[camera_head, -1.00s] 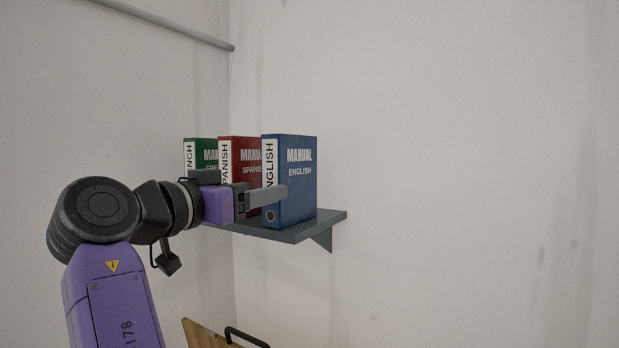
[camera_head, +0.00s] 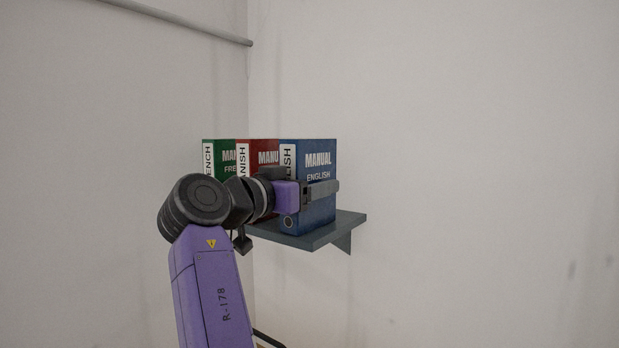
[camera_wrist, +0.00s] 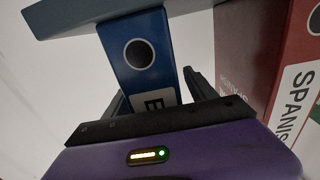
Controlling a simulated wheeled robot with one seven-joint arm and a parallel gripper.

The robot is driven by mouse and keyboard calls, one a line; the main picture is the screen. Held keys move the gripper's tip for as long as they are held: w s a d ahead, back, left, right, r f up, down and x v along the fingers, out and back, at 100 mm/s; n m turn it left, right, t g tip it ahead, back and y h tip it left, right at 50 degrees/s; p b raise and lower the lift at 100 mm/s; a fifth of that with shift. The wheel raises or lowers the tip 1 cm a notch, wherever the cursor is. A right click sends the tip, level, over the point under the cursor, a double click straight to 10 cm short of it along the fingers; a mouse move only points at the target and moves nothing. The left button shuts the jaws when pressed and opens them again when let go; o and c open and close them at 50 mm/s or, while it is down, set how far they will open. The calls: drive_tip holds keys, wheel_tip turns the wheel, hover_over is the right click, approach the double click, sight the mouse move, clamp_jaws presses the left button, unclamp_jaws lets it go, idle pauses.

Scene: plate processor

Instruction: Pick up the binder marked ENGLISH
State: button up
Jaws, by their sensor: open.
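The blue ENGLISH binder (camera_head: 318,160) stands upright at the right end of the row on a wall shelf. My gripper (camera_head: 322,190) is in front of it in the head view and hides part of its spine and cover. In the wrist view, the blue binder (camera_wrist: 150,65) lies between the two open fingers of my gripper (camera_wrist: 155,90), one finger on each side of it. I cannot tell whether either finger touches it. The binder's spine shows a round hole and the letter E; the rest is hidden behind my gripper.
The red SPANISH binder (camera_head: 262,153) stands just left of the blue one, and also shows close at the right in the wrist view (camera_wrist: 290,60). The green FRENCH binder (camera_head: 222,155) is further left. The grey shelf (camera_head: 345,224) has a little bare room at its right end.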

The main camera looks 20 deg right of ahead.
drive_tip(key=c, duration=1.4)
clamp_jaws()
drive_tip(key=shift+r, duration=0.1)
